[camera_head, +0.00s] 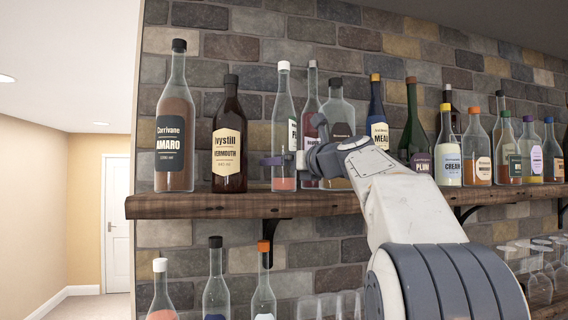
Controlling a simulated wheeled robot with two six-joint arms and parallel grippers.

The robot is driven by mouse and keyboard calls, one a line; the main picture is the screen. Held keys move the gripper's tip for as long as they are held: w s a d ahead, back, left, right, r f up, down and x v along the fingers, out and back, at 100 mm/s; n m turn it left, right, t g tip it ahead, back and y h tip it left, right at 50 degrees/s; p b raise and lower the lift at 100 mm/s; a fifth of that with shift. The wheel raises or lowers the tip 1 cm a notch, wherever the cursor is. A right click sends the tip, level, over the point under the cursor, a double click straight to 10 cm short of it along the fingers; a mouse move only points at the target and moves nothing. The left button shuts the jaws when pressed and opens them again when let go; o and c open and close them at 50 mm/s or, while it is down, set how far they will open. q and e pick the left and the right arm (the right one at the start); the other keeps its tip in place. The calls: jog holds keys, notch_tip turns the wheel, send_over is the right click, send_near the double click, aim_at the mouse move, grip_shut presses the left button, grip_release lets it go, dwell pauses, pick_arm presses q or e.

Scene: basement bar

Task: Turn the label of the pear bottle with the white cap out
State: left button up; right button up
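The white-capped clear bottle (284,112) stands upright on the upper wooden shelf (240,204), with a little pink liquid at its bottom. Its white label (292,136) shows only as a narrow strip at the bottle's right edge, so the full name cannot be read. My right gripper (286,160) reaches in from the right at the bottle's lower body. One finger shows at the bottle's left side and one at its right. Whether they press on the glass cannot be told. My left gripper is not in view.
Amaro (174,130) and vermouth (229,140) bottles stand left of it. Several bottles fill the shelf farther right. More bottles (216,285) and glasses stand below.

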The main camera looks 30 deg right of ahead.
jog(key=c, duration=1.3)
jog(key=shift+o, duration=0.2)
jog(key=shift+a+m+h, duration=0.2)
jog(key=shift+m+h, duration=0.9)
jog(key=shift+h, duration=0.7)
jog(key=shift+d+m+h, duration=0.15)
jog(key=shift+m+h, duration=0.35)
jog(key=shift+h, duration=0.2)
jog(key=o, duration=1.2)
jog(key=shift+d, duration=0.1)
